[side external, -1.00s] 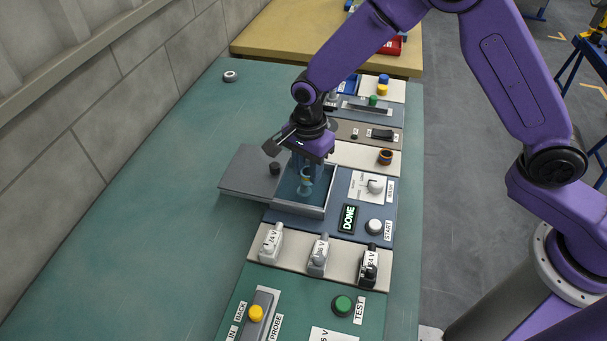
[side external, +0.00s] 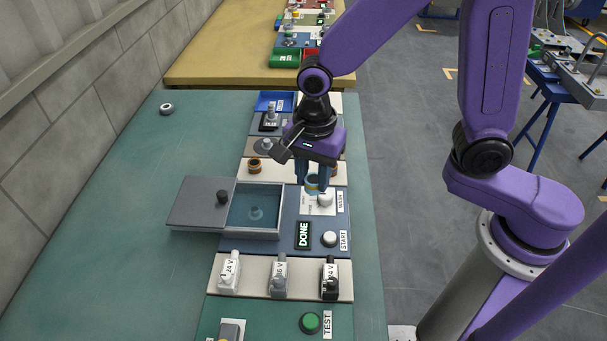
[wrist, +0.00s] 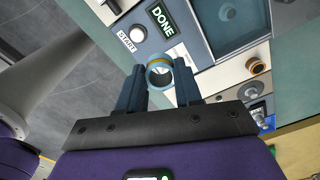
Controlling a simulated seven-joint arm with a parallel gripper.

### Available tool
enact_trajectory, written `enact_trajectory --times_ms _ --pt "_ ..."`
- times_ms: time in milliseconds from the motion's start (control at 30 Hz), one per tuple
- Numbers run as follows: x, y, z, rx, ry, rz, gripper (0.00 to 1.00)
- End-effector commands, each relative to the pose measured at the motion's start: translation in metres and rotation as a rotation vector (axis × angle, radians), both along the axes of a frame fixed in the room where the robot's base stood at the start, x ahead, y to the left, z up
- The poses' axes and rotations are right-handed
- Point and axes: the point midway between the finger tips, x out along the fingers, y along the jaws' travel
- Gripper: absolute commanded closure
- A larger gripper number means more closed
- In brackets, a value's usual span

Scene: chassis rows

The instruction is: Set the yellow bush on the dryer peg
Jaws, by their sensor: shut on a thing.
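My gripper (side external: 312,178) is shut on the yellow bush (wrist: 159,73), a short ring with a yellow-orange band and blue-tinted ends. It also shows in the side view (side external: 313,187), held between the blue fingers above the panel with the dial, right of the open bath. The wrist view looks into its open bore. No peg is labelled as the dryer's that I can read. A grey disc with a small raised centre (side external: 265,146) stands on the grey-brown panel behind; I cannot tell if it is the dryer peg.
The open bath (side external: 240,232) holds a short peg (side external: 256,213); its grey lid (side external: 200,203) is slid left. A brown ring (side external: 254,166) sits on the cream panel. A lit DONE display (side external: 304,235), a white START button (side external: 329,239) and several upright connectors stand in front.

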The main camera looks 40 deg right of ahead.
Motion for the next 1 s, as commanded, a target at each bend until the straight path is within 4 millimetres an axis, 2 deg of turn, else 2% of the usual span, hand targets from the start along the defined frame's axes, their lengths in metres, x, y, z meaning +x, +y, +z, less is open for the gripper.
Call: enact_trajectory --times_ms 167,467,767,1000 --pt "0.029 0.004 0.001 0.0 0.0 -0.036 1.0" --pt "0.119 0.002 -0.003 0.0 0.0 -0.143 1.0" --pt "0.204 -0.027 -0.016 -0.001 0.002 -0.25 1.0" --pt "0.26 -0.065 -0.032 -0.001 0.002 -0.331 1.0"
